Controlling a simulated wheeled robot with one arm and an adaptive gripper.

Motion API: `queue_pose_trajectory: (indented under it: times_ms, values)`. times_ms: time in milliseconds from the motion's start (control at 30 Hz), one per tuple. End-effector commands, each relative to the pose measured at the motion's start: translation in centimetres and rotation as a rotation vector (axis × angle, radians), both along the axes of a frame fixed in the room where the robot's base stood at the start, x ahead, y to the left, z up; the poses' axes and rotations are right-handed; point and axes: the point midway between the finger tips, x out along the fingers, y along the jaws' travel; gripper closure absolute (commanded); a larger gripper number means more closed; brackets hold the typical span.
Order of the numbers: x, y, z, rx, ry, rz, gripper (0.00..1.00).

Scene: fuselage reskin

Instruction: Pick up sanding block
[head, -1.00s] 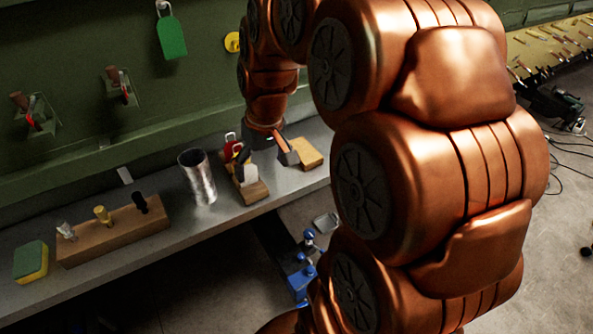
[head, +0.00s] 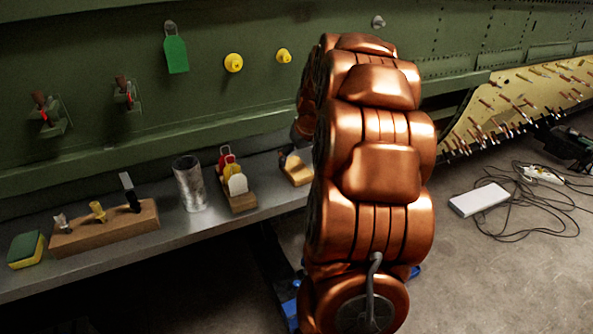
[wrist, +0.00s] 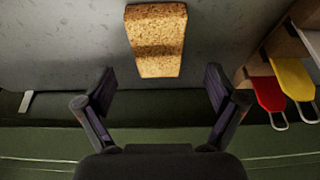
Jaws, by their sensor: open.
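The sanding block, a tan, cork-like block (head: 297,173), lies on the grey metal shelf (head: 130,245), partly hidden behind my arm in the head view. In the wrist view the block (wrist: 157,38) lies ahead of my gripper, near the middle of the picture. A shadow band crosses it. My gripper (wrist: 160,84) is open and empty, with its two dark fingers spread wider than the block. The block appears beyond the fingertips, not between them. In the head view my gripper is mostly hidden behind the arm.
A wooden holder with red, yellow and white tags (head: 238,202) stands left of the block. Further left are a metal cup (head: 190,183), a wooden rack (head: 105,228) and a green-yellow sponge (head: 27,249). The green fuselage wall (head: 90,75) rises behind the shelf.

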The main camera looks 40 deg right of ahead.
Motion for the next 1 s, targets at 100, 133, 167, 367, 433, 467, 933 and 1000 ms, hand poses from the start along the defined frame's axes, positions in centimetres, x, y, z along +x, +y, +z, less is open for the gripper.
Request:
queue_pose_trajectory:
  times_ms: [100,133,167,367,433,467,933,1000]
  values:
    - [0.2,-0.2,-0.3,-0.001,-0.001,-0.001,0.06]
    - [0.2,-0.2,-0.5,-0.002,0.000,-0.002,0.06]
    - [0.3,-0.3,-0.6,-0.002,-0.001,-0.002,0.06]
    - [1.2,-0.6,-2.6,0.003,0.002,-0.001,0.06]
    - [1.6,-0.7,-3.6,0.002,0.001,-0.001,0.06]
    - [1.7,-0.7,-3.9,0.002,0.002,0.000,0.06]
    - [2.1,-0.9,-4.8,-0.002,-0.002,0.000,0.20]
    - [2.0,-0.9,-4.8,-0.002,-0.002,0.000,0.27]
